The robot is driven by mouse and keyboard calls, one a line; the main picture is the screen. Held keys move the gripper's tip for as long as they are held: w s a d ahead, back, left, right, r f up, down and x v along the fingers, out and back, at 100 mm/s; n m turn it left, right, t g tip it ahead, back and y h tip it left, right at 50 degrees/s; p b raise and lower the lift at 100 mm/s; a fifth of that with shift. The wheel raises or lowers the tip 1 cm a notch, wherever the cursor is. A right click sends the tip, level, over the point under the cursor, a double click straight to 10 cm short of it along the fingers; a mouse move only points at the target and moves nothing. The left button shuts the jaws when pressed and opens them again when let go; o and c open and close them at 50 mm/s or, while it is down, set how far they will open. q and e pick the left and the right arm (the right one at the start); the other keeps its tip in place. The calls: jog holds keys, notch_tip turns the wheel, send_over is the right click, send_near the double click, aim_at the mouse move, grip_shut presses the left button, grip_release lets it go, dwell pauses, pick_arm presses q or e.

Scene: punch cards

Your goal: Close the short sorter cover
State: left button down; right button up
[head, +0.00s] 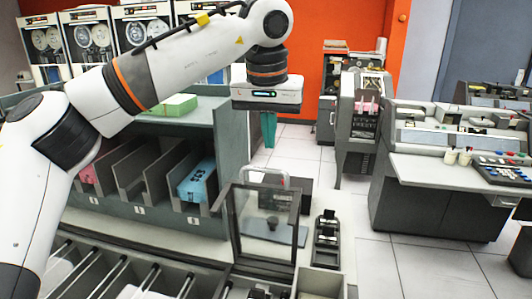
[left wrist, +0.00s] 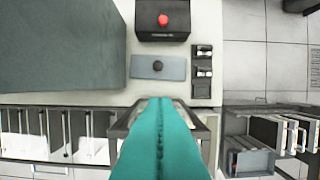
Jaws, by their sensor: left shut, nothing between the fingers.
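The short sorter cover is a dark frame around a clear pane (head: 234,222). It stands raised, close to upright, at the right end of the sorter in the head view. In the left wrist view part of its frame (left wrist: 122,122) shows beside and behind my fingers. My left gripper (head: 269,145) points down with its teal fingers shut and empty. In the head view it appears above the cover's top edge; I cannot tell the exact gap. In the left wrist view the shut fingers (left wrist: 160,100) hide the middle of the cover. My right gripper is not in view.
Sorter bays with rods (head: 110,275) run along the front. A grey rack (head: 130,220) with pink and blue card decks stands left. A black box with a red button (left wrist: 163,20) and a small black device (head: 327,238) stand behind the cover.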

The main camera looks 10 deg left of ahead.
pick_arm(q)
jog(key=s+f+p, duration=0.1)
jog(key=s+f, duration=0.2)
jog(key=shift+s, duration=0.1)
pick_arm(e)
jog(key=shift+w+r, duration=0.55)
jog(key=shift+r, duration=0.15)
pick_arm(q)
jog(key=shift+d, duration=0.1)
